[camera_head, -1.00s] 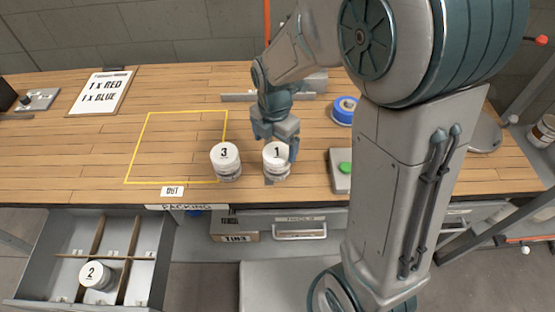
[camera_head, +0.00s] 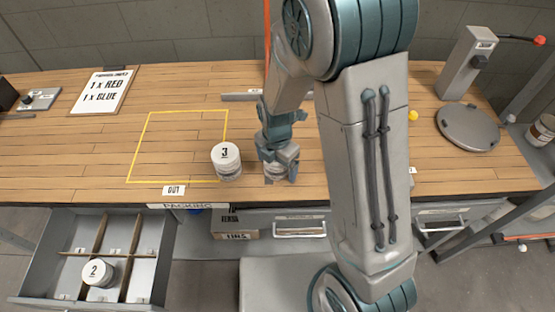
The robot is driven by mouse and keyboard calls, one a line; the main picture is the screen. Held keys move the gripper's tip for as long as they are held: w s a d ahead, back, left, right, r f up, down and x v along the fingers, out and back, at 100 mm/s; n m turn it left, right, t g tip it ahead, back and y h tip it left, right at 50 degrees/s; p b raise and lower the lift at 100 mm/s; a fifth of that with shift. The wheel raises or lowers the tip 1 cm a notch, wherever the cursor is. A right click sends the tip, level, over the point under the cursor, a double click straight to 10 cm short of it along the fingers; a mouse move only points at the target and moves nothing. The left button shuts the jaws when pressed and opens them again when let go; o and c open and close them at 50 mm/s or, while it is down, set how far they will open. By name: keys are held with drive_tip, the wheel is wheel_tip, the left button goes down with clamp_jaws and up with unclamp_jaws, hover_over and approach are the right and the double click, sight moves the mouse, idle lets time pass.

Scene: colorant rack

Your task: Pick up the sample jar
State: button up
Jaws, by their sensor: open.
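My gripper (camera_head: 279,158) is open and points down over the white jar (camera_head: 279,174) right of jar 3. Its fingers are at the jar's upper part and hide the lid. I cannot tell whether they touch it. Jar 3 (camera_head: 227,162) stands upright on the bench just left of my gripper. Jar 2 (camera_head: 97,272) stands in a compartment of the open drawer at lower left. No jar shows a readable sample label.
The divided drawer (camera_head: 40,262) stands open. A round plate device (camera_head: 468,127) and another jar (camera_head: 541,130) are at right.

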drive_tip(key=c, duration=1.2)
